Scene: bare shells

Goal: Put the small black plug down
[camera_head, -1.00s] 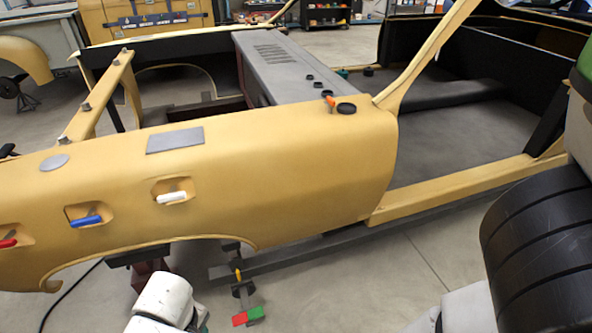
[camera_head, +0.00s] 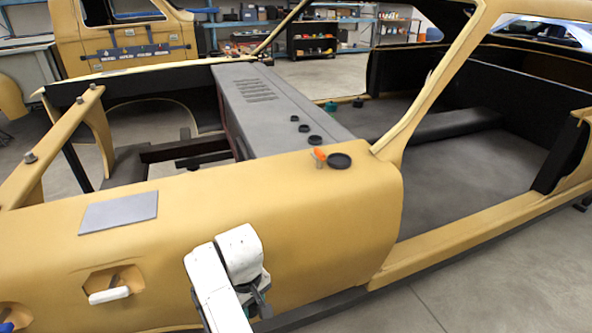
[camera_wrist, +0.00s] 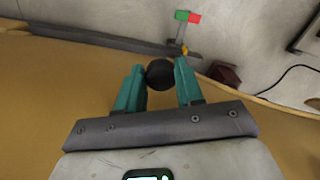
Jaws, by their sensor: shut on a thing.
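The small black plug (camera_wrist: 160,75) is a dark round piece between the teal fingers of my gripper (camera_wrist: 158,68) in the wrist view. My gripper is shut on it, with the yellow body panel and the grey floor behind. In the head view my white wrist (camera_head: 225,270) is in front of the yellow fender's side, low in the picture. The fingers are mostly hidden there and the held plug cannot be made out.
The yellow fender (camera_head: 330,220) bears a flat grey plate (camera_head: 118,211), an orange-handled tool (camera_head: 319,154) and a larger black disc (camera_head: 339,160). Several small black discs lie along the grey box (camera_head: 265,105). The fender top between plate and disc is clear.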

